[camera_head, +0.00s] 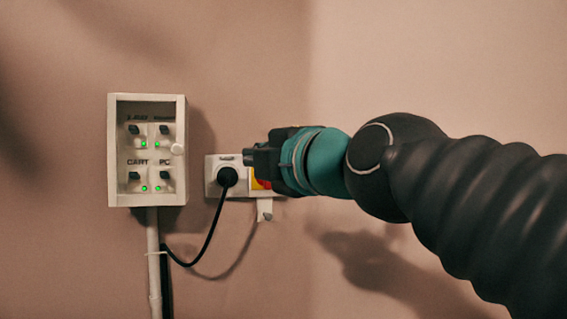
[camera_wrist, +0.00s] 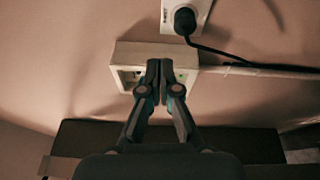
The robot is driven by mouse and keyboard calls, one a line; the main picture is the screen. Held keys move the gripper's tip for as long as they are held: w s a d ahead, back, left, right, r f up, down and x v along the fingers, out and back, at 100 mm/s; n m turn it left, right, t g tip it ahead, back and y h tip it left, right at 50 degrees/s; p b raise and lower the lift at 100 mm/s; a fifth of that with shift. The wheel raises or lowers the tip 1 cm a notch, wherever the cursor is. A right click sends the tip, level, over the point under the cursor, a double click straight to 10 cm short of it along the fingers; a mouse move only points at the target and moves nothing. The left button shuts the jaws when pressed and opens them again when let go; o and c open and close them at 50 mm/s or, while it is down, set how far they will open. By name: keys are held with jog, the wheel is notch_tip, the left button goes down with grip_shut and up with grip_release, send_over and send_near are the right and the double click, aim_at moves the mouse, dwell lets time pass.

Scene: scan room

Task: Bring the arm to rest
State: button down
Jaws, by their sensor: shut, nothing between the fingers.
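My gripper (camera_head: 248,157) is at the end of my arm, which reaches in from the right in the head view. It points left, in front of the wall socket. In the wrist view my gripper (camera_wrist: 161,64) has its two fingertips together with nothing between them. Behind them, in that view, is the pale switch box (camera_wrist: 128,53). I cannot tell the exact gap between fingers and box, but no contact shows.
The switch box (camera_head: 114,150) on the wall has several dark switches and green lights. Beside it is a white socket (camera_head: 212,170) with a black plug (camera_head: 227,177) and hanging cord. A yellow and red item (camera_head: 261,184) is partly hidden behind my gripper. Wall above is clear.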

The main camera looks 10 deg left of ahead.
jog(key=shift+d, duration=0.3)
jog(key=s+d+f+m+g+h, duration=0.1)
jog(key=d+f+m+g+h, duration=0.15)
jog(key=f+m, duration=0.75)
jog(key=s+d+f+m+g+h, duration=0.1)
jog(key=d+f+m+g+h, duration=0.35)
jog(key=f, duration=1.05)
jog(key=s+d+f+m+h, duration=0.1)
jog(key=s+d+f+m, duration=0.2)
jog(key=d+f+m, duration=0.1)
jog(key=s+d+f+m+g+h, duration=0.1)
jog(key=s+d+f+m+h, duration=0.1)
jog(key=d+f, duration=0.5)
jog(key=s+d+f+m+h, duration=0.1)
jog(key=s+d+f+m, duration=0.3)
jog(key=f, duration=0.5)
jog(key=shift+s+d+m+g, duration=0.15)
jog(key=shift+d+m+g, duration=0.15)
jog(key=shift+d+m, duration=0.85)
